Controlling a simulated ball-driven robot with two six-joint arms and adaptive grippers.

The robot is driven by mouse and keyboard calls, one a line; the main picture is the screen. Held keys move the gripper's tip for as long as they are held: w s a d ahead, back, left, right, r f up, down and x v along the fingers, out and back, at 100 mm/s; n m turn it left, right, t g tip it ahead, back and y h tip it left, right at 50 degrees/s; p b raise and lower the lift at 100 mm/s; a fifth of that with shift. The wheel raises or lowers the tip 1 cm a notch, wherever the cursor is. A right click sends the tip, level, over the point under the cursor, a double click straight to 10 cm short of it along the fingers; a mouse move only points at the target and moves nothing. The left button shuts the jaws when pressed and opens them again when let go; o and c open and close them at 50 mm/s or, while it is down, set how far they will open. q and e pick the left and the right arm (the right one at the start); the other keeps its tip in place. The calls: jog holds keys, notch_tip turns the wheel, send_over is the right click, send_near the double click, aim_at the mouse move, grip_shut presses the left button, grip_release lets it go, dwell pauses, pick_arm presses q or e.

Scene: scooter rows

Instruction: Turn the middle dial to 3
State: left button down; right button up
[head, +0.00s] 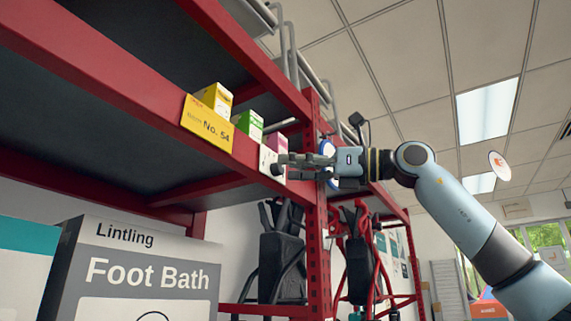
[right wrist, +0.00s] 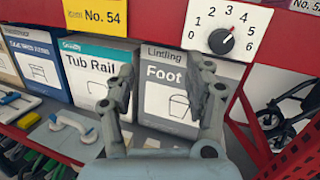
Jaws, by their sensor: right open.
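A white dial panel (right wrist: 212,50) with a round dark knob (right wrist: 221,40) sits on the red shelf beam in the right wrist view. Numbers 0 to 6 arc around the knob. A red mark shows on the knob's upper right side, roughly toward 4 or 5; the exact number is hard to tell. Only this dial shows clearly, so I cannot tell whether it is the middle one. My right gripper (right wrist: 167,85) is open and empty, with its fingers below and left of the knob. In the head view my right gripper (head: 284,164) overlaps the panel (head: 265,157). My left gripper is out of view.
A yellow No. 54 label (head: 208,124) hangs on the red beam (head: 110,78). Small yellow and green boxes stand above it. A Foot Bath box (head: 140,270) and a Tub Rail box (right wrist: 95,72) stand lower down. A red upright post (head: 314,230) is close to my right gripper.

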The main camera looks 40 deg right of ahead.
aim_at(282, 167)
jog(key=s+d+r+t+h, duration=0.1)
jog(key=s+d+r+h, duration=0.1)
jog(key=d+r+h, duration=0.4)
jog(key=shift+m+y, duration=0.3)
jog(key=shift+y, duration=0.2)
jog(key=p+x, duration=0.1)
jog(key=x, duration=0.2)
jog(key=f+p+x, duration=0.1)
jog(key=p+x, duration=0.1)
jog(key=x, duration=0.1)
jog(key=d+f+p+x, duration=0.1)
jog(key=p+x, duration=0.1)
jog(key=x, duration=0.2)
jog(key=shift+w+a+f, duration=0.1)
jog(key=shift+w+f, duration=0.1)
jog(key=shift+w, duration=0.05)
jog(key=shift+c, duration=0.3)
grip_shut()
